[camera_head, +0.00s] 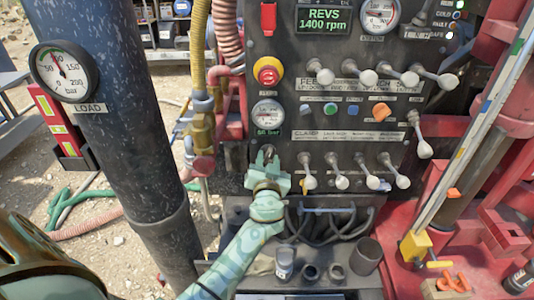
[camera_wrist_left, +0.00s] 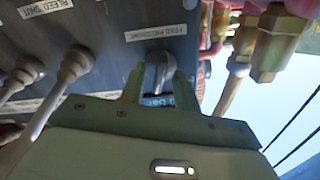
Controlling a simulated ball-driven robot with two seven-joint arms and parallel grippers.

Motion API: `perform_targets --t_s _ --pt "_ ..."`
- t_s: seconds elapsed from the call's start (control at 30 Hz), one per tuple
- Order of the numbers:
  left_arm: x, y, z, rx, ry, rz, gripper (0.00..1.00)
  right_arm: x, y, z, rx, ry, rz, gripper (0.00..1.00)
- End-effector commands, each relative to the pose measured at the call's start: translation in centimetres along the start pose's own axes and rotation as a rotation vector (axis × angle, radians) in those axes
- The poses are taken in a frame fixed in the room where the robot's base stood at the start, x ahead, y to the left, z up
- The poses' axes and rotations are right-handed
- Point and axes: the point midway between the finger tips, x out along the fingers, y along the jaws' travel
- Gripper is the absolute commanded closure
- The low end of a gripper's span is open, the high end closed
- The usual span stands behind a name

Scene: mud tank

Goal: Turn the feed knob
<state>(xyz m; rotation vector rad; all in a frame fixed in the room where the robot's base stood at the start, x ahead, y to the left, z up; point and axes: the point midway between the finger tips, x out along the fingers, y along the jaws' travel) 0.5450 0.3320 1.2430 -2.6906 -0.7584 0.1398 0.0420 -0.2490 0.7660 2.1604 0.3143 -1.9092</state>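The feed knob (camera_wrist_left: 158,70) is a small grey knob on the dark panel, under a white label that reads like "FEED PRESSURE". In the head view it sits low on the panel's left side (camera_head: 267,153), below a round gauge, partly covered by my gripper. My left gripper (camera_head: 267,168) is pale green and points up at the panel. In the left wrist view its two fingers (camera_wrist_left: 159,88) stand apart, one on either side of the knob, with a gap between them. I cannot see clear contact. My right gripper is in neither view.
Several white-knobbed levers (camera_head: 340,183) stand close right of my gripper; another row (camera_head: 368,78) is higher. A red-and-yellow stop button (camera_head: 267,71) is above. Hoses (camera_head: 200,50) run along the panel's left. A dark column with a load gauge (camera_head: 64,72) stands left.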

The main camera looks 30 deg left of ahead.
Motion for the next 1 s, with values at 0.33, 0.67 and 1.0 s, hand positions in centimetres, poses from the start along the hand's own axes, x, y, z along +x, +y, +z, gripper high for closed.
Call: perform_targets --t_s 0.33,0.67,1.0 --pt "-0.01 0.01 0.04 0.000 -0.001 0.000 1.00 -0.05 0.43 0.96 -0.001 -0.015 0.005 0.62" --pt "0.01 -0.01 0.08 0.015 -0.001 0.000 1.00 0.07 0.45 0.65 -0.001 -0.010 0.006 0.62" --pt "0.04 -0.02 0.15 0.190 0.000 -0.002 1.00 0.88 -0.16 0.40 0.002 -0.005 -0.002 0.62"
